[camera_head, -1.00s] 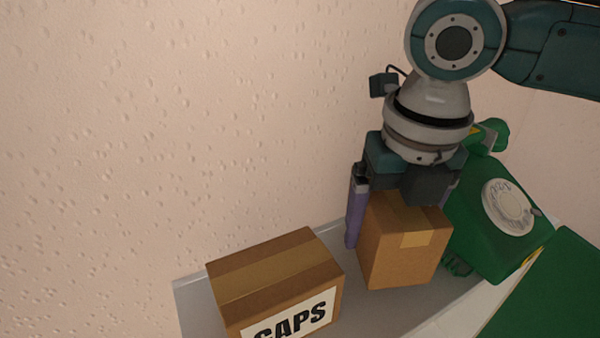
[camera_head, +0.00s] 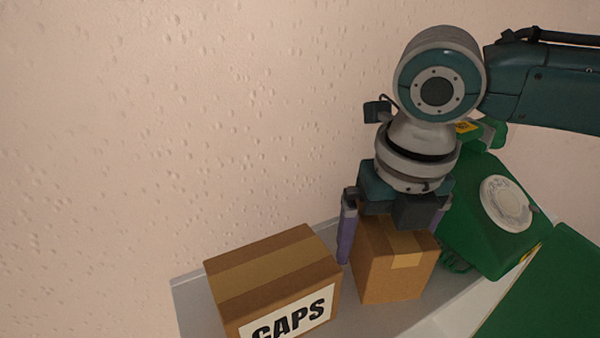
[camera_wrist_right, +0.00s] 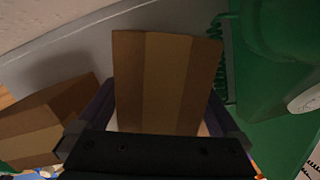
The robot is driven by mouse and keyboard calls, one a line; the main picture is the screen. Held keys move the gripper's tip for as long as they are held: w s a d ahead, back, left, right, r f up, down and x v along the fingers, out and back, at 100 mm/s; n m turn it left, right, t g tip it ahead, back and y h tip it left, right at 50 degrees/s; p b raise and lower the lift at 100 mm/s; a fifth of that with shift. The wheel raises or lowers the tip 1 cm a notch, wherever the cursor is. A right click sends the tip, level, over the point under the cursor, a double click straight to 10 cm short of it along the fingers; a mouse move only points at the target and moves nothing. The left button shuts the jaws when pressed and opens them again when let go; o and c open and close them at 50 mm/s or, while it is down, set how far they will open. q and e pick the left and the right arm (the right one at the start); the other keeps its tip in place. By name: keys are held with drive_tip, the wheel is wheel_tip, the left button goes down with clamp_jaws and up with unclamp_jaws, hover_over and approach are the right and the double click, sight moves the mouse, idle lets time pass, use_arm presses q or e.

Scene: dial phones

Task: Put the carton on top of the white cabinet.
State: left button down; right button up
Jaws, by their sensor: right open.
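The carton (camera_head: 385,272), a small plain brown box with a tape strip, is at the grey-white top of what looks like the white cabinet (camera_head: 190,292). It appears upright and resting there, though its base contact is hard to see. My right gripper (camera_head: 393,238) is above it, with its purple fingers on either side of the carton. The jaws are open, with a small gap visible at the left finger. In the right wrist view the carton (camera_wrist_right: 165,80) lies between the fingers. My left gripper is not in view.
A larger brown box marked CAPS (camera_head: 275,270) stands just left of the carton. A green dial phone (camera_head: 480,225) is close on the right, with its cord near the carton. A green surface (camera_head: 550,295) is at lower right. A textured wall (camera_head: 180,130) rises behind.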

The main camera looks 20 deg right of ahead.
drive_tip(key=r, duration=0.7)
drive_tip(key=s+r, duration=0.1)
drive_tip(key=r, duration=0.3)
drive_tip(key=shift+a+p, duration=0.2)
drive_tip(key=shift+p, duration=0.1)
drive_tip(key=shift+s+r, duration=0.15)
drive_tip(key=shift+r, duration=0.4)
drive_tip(key=shift+f, duration=0.1)
